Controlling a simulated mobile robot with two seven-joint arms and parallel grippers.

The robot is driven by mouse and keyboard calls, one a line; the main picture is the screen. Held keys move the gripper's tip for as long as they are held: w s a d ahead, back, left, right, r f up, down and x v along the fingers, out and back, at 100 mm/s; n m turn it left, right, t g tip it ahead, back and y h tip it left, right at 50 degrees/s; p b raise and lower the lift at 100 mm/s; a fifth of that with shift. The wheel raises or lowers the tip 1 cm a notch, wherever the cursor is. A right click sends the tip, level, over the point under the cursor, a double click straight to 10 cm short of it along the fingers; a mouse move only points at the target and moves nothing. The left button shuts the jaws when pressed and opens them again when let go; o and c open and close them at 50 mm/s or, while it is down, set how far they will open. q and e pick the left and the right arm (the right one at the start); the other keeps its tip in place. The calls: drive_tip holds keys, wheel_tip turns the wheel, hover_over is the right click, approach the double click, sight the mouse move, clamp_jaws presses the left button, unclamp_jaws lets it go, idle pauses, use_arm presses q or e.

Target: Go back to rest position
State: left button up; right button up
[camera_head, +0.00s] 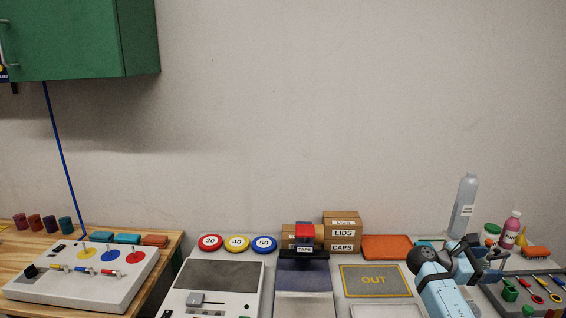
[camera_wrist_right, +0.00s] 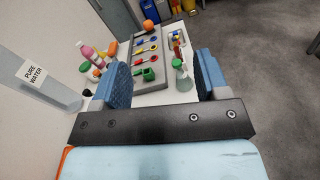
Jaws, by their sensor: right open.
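My right arm is in the lower right of the head view, with my right gripper (camera_head: 488,263) low over the right part of the bench. In the right wrist view my right gripper (camera_wrist_right: 163,80) shows two blue fingers wide apart, with nothing held between them. A grey tool tray (camera_wrist_right: 150,74) with coloured tools lies beyond the fingertips. My left gripper is in neither view.
A tall water bottle (camera_head: 464,206) stands behind the right gripper, with a pink bottle (camera_head: 511,230) to its right. The OUT mat (camera_head: 374,281) lies left of my arm. A green cabinet (camera_head: 75,40) hangs upper left. The wall space above the bench is clear.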

drive_tip(key=d+r+m+h+p, duration=0.1)
drive_tip(key=d+r, duration=0.4)
drive_tip(key=r, duration=0.2)
drive_tip(key=w+a+f+m+t+y, duration=0.1)
drive_tip(key=w+a+f+t+y, duration=0.15)
drive_tip(key=w+t, duration=0.3)
drive_tip(key=w+a+f+t+y, duration=0.1)
drive_tip(key=w+f+t+y, duration=0.3)
drive_tip(key=w, duration=0.3)
drive_tip(key=w+a+r+m+t+y, duration=0.4)
drive_tip(key=w+a+m+t+y, duration=0.2)
drive_tip(key=a+m+t+y, duration=0.4)
drive_tip(key=s+a+f+n+g+y, duration=0.1)
drive_tip(key=s+a+f, duration=0.7)
drive_tip(key=s+f, duration=0.3)
drive_tip(key=s+a+f+n+g+y, duration=0.1)
drive_tip(key=s+a+f+g+y, duration=0.1)
drive_tip(key=s+a+f, duration=0.75)
drive_tip(key=s+a+f+g, duration=0.1)
drive_tip(key=s+a+f, duration=0.1)
drive_tip(key=s, duration=0.7)
drive_tip(key=s+a+f+g+y, duration=0.1)
drive_tip(key=s+a+f, duration=0.2)
drive_tip(key=s, duration=0.7)
drive_tip(key=s+a+f+m+g+y, duration=0.1)
drive_tip(key=s+a+f, duration=0.2)
drive_tip(key=s, duration=0.6)
wheel_tip(320, 180, down, 2)
drive_tip(key=shift+s+f, duration=0.1)
drive_tip(key=shift+s, duration=0.05)
